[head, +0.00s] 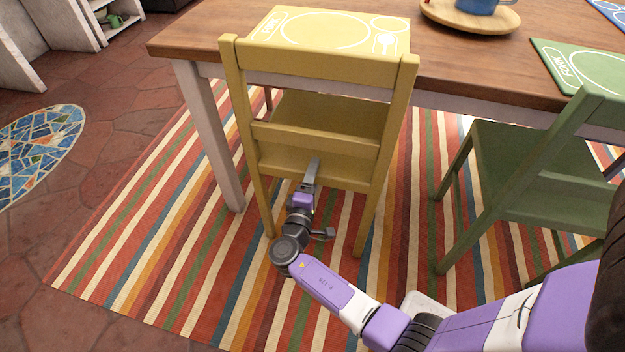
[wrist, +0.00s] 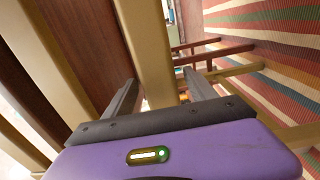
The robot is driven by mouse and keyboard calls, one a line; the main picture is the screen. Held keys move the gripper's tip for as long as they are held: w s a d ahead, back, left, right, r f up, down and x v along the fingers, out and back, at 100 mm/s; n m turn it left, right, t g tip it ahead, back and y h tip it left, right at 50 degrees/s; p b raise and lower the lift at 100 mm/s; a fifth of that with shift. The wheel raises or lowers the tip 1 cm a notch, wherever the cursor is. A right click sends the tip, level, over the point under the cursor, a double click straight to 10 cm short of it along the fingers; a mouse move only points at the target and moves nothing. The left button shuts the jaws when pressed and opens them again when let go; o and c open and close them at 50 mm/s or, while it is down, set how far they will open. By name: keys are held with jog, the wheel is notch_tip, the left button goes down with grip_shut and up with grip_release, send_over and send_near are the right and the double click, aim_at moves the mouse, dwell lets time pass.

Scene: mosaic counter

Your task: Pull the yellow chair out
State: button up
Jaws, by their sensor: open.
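The yellow chair (head: 318,62) stands upright at the near side of the wooden table, its back toward me and its seat partly under the tabletop. My gripper (head: 314,165) is low behind the chair's back, at the lower back rail and rear seat edge. In the wrist view my gripper (wrist: 160,92) is open, with one finger on each side of a yellow bar of the chair (wrist: 150,55). The bar lies between the fingers; I cannot tell whether they touch it.
A green chair (head: 515,165) stands to the right, close to my arm. The wooden table (head: 190,38) holds a yellow placemat (head: 285,27), a green placemat (head: 590,72) and a wooden plate with a blue cup (head: 478,5). The striped rug (head: 150,235) behind the yellow chair is clear at left.

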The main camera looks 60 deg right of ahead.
grip_shut()
jog(key=shift+r, duration=0.1)
